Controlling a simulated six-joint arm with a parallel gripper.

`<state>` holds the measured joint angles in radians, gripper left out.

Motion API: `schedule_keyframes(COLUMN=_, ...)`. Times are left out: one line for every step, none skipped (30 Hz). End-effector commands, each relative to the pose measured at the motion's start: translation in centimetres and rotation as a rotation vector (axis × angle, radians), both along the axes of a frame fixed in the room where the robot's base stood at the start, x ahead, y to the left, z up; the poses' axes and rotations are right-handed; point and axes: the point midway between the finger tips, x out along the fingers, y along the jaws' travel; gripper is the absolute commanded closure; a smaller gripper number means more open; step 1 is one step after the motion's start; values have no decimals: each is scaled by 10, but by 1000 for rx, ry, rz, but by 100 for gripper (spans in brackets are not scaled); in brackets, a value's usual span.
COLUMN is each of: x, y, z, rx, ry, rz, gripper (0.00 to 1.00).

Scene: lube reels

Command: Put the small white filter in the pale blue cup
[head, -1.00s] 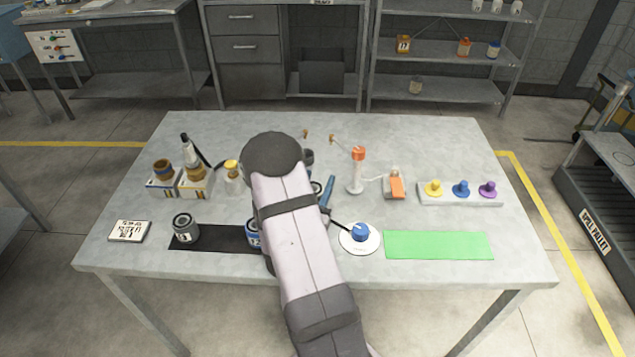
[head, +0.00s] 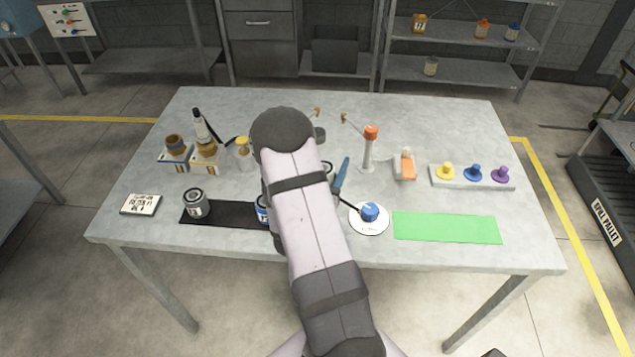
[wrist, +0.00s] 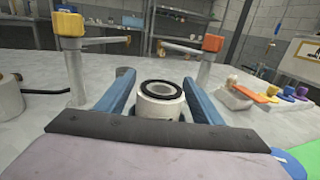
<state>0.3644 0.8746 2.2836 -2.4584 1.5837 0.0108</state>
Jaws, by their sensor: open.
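The small white filter (wrist: 160,103), a short white cylinder with a black ring on top, stands upright on the table in the wrist view. My gripper (wrist: 157,78) is open, with one blue finger on each side of the filter. I cannot tell whether either finger touches it. In the head view, my arm hides most of the gripper and filter; one blue finger (head: 341,176) shows beside it. I cannot clearly make out a pale blue cup in either view. A blue-labelled can (head: 262,209) is partly hidden behind my arm.
A grey can (head: 196,205) stands on a black mat (head: 232,214). An orange-topped post (head: 369,148) rises behind the gripper. A blue knob on a white disc (head: 369,217) and a green mat (head: 447,228) lie to the right. Coloured knobs sit on a strip (head: 473,182).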

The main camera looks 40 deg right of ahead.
Motion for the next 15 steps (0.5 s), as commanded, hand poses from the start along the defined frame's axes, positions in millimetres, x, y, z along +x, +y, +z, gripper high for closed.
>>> schedule_keyframes(x=-2, y=7, z=-2, rx=0, ry=1, rz=4, gripper=39)
schedule_keyframes(x=-4, y=10, z=-2, rx=1, ry=3, rz=4, gripper=39)
schedule_keyframes(x=-7, y=16, z=-2, rx=1, ry=3, rz=5, gripper=39)
schedule_keyframes(x=-10, y=20, z=-2, rx=0, ry=2, rz=6, gripper=39)
schedule_keyframes(x=-13, y=25, z=-3, rx=0, ry=2, rz=6, gripper=39)
schedule_keyframes(x=-16, y=32, z=-3, rx=0, ry=4, rz=7, gripper=39)
schedule_keyframes(x=-19, y=37, z=-3, rx=1, ry=3, rz=7, gripper=39)
schedule_keyframes(x=-22, y=42, z=-3, rx=1, ry=2, rz=7, gripper=39)
schedule_keyframes(x=-26, y=49, z=-3, rx=-2, ry=3, rz=8, gripper=39)
schedule_keyframes(x=-29, y=54, z=-3, rx=-1, ry=3, rz=7, gripper=39)
schedule_keyframes(x=-31, y=58, z=-3, rx=1, ry=2, rz=8, gripper=39)
schedule_keyframes(x=-34, y=64, z=-3, rx=1, ry=3, rz=8, gripper=39)
schedule_keyframes(x=-37, y=68, z=-3, rx=0, ry=2, rz=6, gripper=39)
schedule_keyframes(x=-40, y=72, z=-2, rx=-1, ry=2, rz=7, gripper=39)
schedule_keyframes(x=-43, y=77, z=-1, rx=-1, ry=1, rz=6, gripper=39)
